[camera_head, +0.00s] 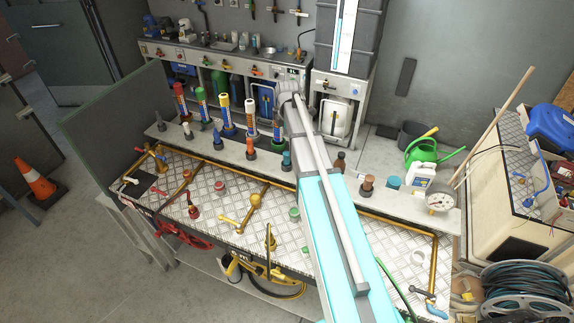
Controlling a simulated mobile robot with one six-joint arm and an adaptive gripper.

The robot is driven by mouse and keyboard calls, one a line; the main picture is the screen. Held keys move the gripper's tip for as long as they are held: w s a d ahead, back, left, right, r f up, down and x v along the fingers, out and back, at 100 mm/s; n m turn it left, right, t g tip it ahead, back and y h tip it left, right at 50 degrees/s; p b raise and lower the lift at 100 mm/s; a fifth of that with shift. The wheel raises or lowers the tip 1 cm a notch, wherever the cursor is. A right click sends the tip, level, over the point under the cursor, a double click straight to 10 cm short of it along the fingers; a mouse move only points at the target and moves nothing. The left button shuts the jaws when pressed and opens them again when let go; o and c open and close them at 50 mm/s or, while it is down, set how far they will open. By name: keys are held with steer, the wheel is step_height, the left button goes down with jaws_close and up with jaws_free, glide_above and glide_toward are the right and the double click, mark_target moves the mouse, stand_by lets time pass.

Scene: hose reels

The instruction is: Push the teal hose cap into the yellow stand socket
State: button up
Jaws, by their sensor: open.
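A small teal cap-like piece (287,160) stands on the grey ledge behind the tread-plate bench, just left of my arm. A wider teal cylinder (393,182) sits on the same ledge, right of my arm. I cannot tell which is the hose cap. My arm crosses the middle of the view and hides part of the ledge and bench. My gripper's fingers do not show.
Red (181,100), green (201,102) and white (250,120) stands flank the yellow one. Yellow pipes and valves lie on the tread-plate bench (165,210).

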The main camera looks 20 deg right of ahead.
mark_target(287, 154)
steer(key=shift+f+b, duration=2.15)
steer(key=shift+f, duration=0.35)
steer(key=shift+w+a+f+b, duration=0.1)
steer(key=shift+f+b, duration=1.2)
steer(key=shift+w+a+f+b, duration=0.1)
steer(key=shift+f+b, duration=1.2)
jaws_close()
